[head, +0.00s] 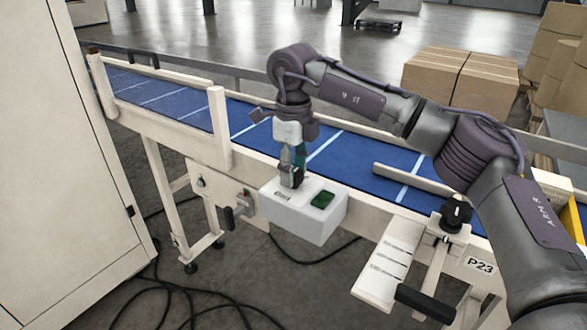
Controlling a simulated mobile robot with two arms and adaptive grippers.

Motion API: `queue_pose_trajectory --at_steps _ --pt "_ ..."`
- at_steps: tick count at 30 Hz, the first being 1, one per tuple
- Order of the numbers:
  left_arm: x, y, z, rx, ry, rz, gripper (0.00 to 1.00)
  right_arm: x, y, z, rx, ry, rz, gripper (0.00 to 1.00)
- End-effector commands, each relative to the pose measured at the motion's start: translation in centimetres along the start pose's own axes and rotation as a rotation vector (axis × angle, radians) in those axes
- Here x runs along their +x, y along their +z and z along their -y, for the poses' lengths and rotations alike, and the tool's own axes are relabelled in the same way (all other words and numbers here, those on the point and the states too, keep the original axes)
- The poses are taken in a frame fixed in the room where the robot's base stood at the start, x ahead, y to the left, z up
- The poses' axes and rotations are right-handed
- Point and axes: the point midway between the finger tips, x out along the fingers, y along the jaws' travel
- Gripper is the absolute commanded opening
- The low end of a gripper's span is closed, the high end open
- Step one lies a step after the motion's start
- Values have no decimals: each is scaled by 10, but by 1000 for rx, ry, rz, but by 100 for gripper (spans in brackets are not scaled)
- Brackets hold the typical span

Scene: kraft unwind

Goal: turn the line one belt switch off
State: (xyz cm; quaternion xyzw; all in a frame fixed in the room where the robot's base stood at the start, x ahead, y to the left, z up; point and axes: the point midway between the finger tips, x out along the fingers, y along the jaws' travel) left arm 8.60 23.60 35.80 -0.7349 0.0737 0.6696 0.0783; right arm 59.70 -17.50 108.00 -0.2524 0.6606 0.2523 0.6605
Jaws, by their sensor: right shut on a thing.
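A white control box (304,222) is mounted on the near side of the blue conveyor belt, with a dark green display or button (322,200) on its sloped top and small printed marks at its left. My right gripper (290,181) points down onto the top of this box, left of the green part. Its fingers are shut on a small dark switch there, mostly hidden by the fingers, so its position cannot be read. I cannot read a line one label. My left gripper is not in view.
A black knob (457,211) stands on a bracket at right, near a P23 label (480,263) and a black handle (425,303). A pale cabinet (62,170) fills the left. Cardboard boxes (460,78) stand behind the belt (236,115). Black cables (180,298) lie on the floor.

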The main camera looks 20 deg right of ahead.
Motion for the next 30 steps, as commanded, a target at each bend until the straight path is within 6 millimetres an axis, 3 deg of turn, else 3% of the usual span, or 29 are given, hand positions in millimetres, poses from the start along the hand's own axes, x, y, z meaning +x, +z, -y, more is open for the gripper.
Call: queue_pose_trajectory --at_steps 22,23,27,30 --pt "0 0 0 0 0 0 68 0 0 0 85 0 0 9" --pt "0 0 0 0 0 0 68 0 0 0 85 0 0 49" --pt "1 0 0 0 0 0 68 0 0 0 84 0 0 69" --pt "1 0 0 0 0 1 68 0 0 0 84 0 0 69"
